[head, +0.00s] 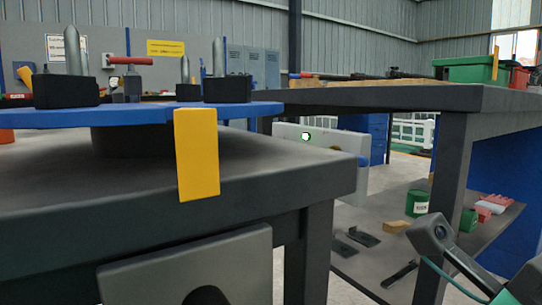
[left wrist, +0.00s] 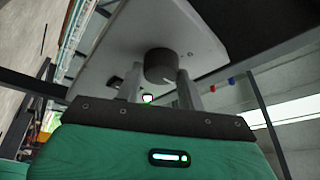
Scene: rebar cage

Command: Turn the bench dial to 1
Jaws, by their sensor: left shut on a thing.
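In the left wrist view the dial is a dark round knob (left wrist: 159,62) on a pale grey panel (left wrist: 205,45). My left gripper (left wrist: 162,77) has one finger on each side of the knob and is shut on it. A short pale mark shows on the knob, but I cannot read a number. A small lit spot (left wrist: 147,98) shows near the left finger. In the head view a grey panel (head: 160,275) hangs under the near bench's front edge, with part of a dark round knob (head: 206,296) at the picture's bottom. My left gripper is not seen there.
The near bench (head: 270,185) carries a blue round plate (head: 140,115) with dark blocks and metal pins. A yellow tag (head: 197,155) hangs at its edge. Another bench (head: 400,97) stands at right, with a green box (head: 470,70) on top and small items on its shelf.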

